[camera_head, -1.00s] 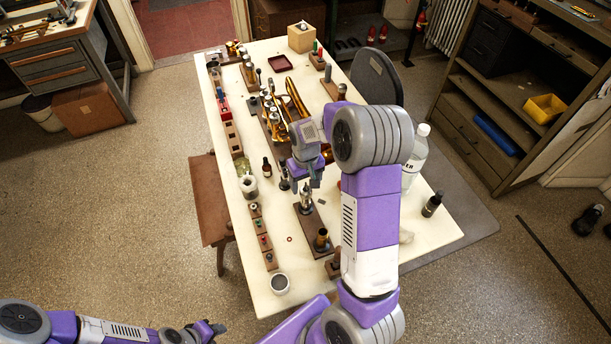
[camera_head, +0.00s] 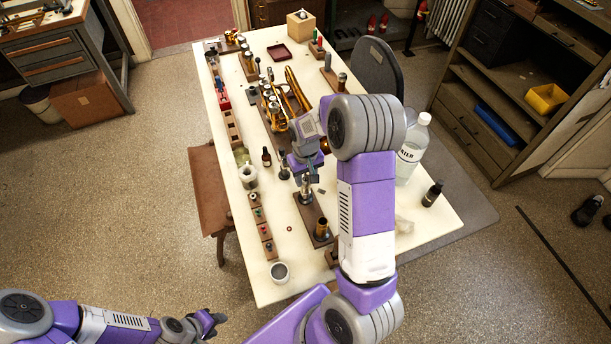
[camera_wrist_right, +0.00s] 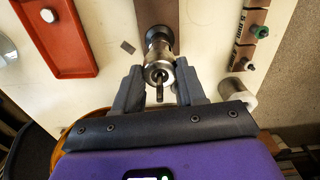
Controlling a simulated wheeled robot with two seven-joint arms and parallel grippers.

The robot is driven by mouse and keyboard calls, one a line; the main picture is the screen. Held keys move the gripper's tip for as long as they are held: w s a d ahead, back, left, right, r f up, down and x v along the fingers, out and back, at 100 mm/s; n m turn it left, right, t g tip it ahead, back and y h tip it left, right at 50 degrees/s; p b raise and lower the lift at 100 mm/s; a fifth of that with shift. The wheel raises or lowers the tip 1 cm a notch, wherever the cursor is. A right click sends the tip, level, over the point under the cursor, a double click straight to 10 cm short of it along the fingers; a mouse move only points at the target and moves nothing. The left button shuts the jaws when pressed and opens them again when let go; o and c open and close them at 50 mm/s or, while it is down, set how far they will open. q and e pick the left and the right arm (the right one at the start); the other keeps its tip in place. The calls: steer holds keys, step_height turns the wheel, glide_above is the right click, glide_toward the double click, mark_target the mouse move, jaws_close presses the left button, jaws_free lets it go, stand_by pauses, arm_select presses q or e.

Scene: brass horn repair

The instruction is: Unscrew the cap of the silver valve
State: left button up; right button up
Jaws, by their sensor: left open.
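The silver valve (camera_head: 306,186) stands upright on a brown wooden base (camera_head: 312,209) in the middle of the table. In the right wrist view the silver valve (camera_wrist_right: 158,66) shows close up, with a thin stem sticking out toward the camera. My right gripper (camera_head: 304,172) is at the top of the valve. In the right wrist view its two fingers (camera_wrist_right: 158,82) stand on either side of the valve's near end; whether they touch it is unclear. The cap's edge cannot be made out. My left gripper (camera_head: 216,321) is open and empty, low and off the table's left front.
A brass cylinder (camera_head: 321,229) stands on the same base. A white cup (camera_head: 279,272), a dark bottle (camera_head: 267,157), a large clear bottle (camera_head: 411,150) and a small black bottle (camera_head: 432,193) stand around. A red tray (camera_wrist_right: 60,35) shows in the right wrist view.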

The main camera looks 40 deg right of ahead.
steer(key=c, duration=0.6)
steer(key=n, duration=0.5)
steer(key=n+p, duration=0.1)
steer(key=n, duration=0.4)
steer(key=shift+n, duration=0.3)
steer(key=n+p, duration=0.1)
steer(key=n, duration=0.2)
steer(key=shift+r, duration=0.15)
steer(key=shift+n+p, duration=0.35)
steer(key=shift+n, duration=0.65)
